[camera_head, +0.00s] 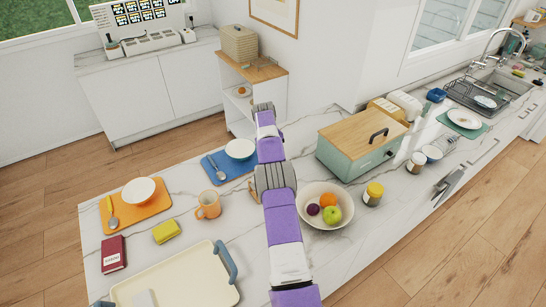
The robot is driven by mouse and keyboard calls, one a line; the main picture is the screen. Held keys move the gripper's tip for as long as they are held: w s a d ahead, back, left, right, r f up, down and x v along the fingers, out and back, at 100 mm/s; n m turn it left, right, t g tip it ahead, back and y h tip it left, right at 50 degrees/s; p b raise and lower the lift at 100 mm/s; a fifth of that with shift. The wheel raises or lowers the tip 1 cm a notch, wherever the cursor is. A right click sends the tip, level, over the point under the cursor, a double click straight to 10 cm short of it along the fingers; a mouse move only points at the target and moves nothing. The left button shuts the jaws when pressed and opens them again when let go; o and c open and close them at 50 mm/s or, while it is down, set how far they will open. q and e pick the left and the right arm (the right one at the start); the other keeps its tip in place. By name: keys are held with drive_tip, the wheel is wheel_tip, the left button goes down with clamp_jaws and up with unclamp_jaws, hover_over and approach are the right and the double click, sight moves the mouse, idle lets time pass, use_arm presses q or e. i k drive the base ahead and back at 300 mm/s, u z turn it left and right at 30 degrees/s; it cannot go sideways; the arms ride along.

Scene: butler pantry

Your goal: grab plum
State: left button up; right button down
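The plum (313,209), small, round and dark purple, lies at the left inside a cream bowl (309,190) on the marble counter. An orange (328,199) and a green apple (332,214) share the bowl with it. One of my arms, purple and grey, reaches up through the middle of the head view, just left of the bowl. It passes in front of part of the counter. No gripper fingers show on it, and I cannot tell which arm it is. My other arm does not clearly show.
A yellow-lidded jar (373,194) stands right of the bowl, with a green bread box (352,160) behind. Left of my arm are an orange mug (208,205), a yellow sponge (166,231), a red book (114,254) and a cream tray (205,285).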

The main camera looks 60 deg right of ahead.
sight(313, 209)
drive_tip(key=k, duration=1.5)
